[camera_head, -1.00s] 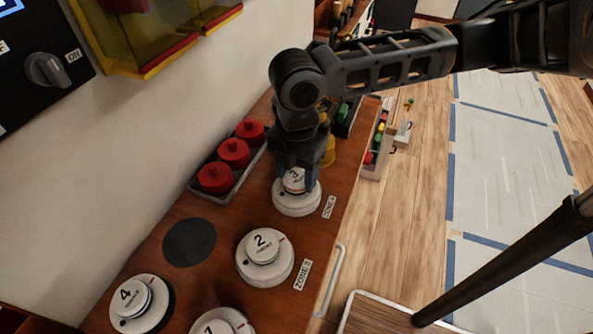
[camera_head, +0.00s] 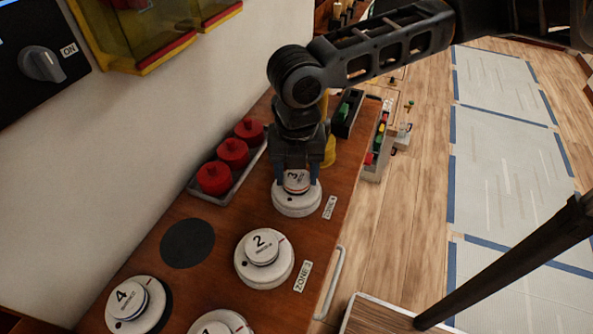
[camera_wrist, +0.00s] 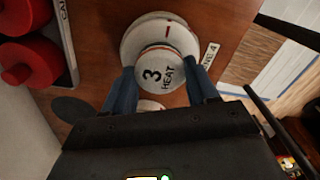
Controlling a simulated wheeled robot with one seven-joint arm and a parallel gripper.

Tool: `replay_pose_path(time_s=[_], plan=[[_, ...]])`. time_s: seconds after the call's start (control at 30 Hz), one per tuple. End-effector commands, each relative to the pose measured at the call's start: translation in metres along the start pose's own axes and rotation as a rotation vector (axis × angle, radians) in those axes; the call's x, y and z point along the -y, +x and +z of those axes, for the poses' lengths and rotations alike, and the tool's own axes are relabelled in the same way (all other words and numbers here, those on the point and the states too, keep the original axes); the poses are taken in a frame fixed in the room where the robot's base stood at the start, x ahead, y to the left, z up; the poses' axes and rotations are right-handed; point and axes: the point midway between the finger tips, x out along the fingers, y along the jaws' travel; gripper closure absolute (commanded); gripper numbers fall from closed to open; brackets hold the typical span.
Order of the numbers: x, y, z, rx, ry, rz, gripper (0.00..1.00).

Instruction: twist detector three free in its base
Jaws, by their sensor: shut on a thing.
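Detector three (camera_head: 296,181) is a round white head marked "3" and "HEAT" in the wrist view (camera_wrist: 160,68). It sits in its white round base (camera_head: 297,205) on the wooden bench top. The base shows behind the head in the wrist view (camera_wrist: 135,40), with a red mark near the head's edge. My gripper (camera_head: 297,180) points down over the detector and is shut on its head, one blue finger on each side. In the wrist view the fingers (camera_wrist: 163,85) flank the head. The contact faces are hidden.
Detectors two (camera_head: 264,250) and four (camera_head: 130,302) stand nearer, with another cut off at the bottom edge. A grey tray of red caps (camera_head: 233,153) lies left of my gripper. A flat dark disc (camera_head: 188,243) lies on the bench. A yellow object (camera_head: 329,152) stands close behind my gripper.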

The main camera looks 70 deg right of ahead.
Motion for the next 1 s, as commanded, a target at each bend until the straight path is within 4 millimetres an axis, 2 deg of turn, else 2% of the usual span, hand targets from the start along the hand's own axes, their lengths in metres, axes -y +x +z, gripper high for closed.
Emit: replay_pose_path(time_s=[0.1,0.13,0.4,0.77,0.87,1.0], plan=[[0.0,0.0,0.0,0.0,0.001,0.0,0.76],[0.0,0.0,0.0,0.0,0.001,0.0,0.4],[0.0,0.0,0.0,0.0,0.002,0.0,0.15],[0.0,-0.005,0.001,0.001,0.002,0.001,0.13],[0.0,-0.017,0.001,0.002,0.001,0.001,0.13],[-0.001,-0.044,0.001,0.003,0.002,0.002,0.13]])
